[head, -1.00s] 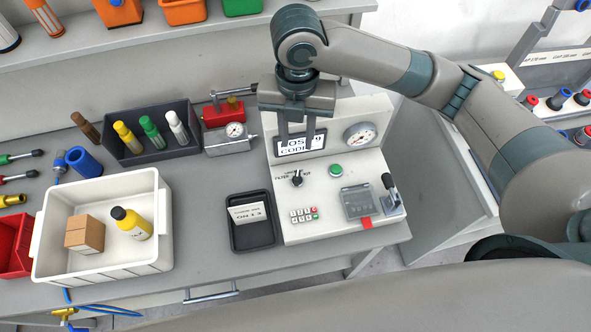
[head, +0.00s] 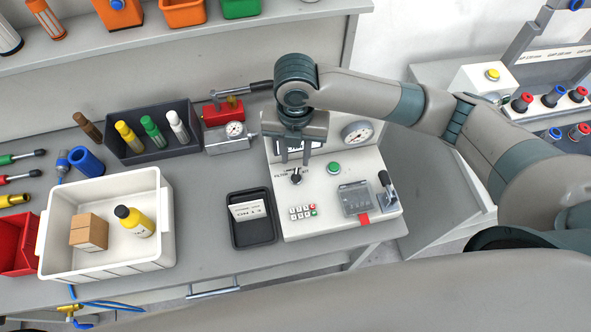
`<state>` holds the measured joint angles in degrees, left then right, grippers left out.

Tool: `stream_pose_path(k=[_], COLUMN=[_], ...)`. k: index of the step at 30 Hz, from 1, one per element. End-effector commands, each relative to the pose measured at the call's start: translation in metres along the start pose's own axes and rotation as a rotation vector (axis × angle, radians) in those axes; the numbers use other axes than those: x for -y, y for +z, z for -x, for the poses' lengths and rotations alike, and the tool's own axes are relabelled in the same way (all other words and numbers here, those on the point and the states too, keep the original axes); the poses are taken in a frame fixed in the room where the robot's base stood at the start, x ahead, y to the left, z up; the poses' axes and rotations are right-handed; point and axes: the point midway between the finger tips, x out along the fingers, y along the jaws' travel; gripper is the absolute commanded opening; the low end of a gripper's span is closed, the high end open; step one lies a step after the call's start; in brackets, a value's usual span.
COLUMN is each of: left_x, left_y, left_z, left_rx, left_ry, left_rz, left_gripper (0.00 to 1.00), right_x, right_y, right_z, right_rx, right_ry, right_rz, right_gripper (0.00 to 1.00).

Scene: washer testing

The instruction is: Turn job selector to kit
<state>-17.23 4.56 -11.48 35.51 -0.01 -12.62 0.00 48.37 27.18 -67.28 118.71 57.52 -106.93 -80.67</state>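The job selector is a small dark knob (head: 296,179) on the sloped face of the light grey test panel (head: 335,225). The lettering around it is small and partly hidden; "FILTER" shows on its left. My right gripper (head: 295,162) points down just above and behind the knob in the head view. Its two fingers are apart with nothing seen between them, one to each side of the knob's line. I cannot tell whether they touch the panel. My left gripper is not in view.
My gripper partly hides the display (head: 297,149). A black tray (head: 253,236) with a card stands left of the panel.

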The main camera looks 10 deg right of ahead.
Motion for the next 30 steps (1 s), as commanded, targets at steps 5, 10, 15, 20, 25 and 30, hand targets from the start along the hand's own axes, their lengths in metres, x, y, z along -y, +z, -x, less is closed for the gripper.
stream_pose_path(k=[5,10,15,20,25,30], left_x=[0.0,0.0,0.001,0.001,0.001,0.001], left_y=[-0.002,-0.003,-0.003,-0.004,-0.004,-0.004], left_z=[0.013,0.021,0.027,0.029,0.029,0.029], left_rx=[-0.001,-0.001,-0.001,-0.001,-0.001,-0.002], left_ry=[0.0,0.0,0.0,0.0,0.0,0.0], left_rz=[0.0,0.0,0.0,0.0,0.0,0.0], left_gripper=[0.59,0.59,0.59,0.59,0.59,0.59], right_x=[0.001,0.001,0.0,0.0,0.0,0.0], right_y=[-0.001,-0.001,-0.001,-0.001,0.0,0.0], right_z=[-0.031,-0.06,-0.083,-0.094,-0.098,-0.098], right_rx=[-0.004,-0.004,-0.001,-0.001,0.001,0.001], right_ry=[-0.003,-0.004,-0.001,0.0,-0.001,0.0], right_rz=[-0.001,-0.001,-0.001,0.002,0.002,0.002], right_gripper=[0.29,0.29,0.29,0.29,0.29,0.29])
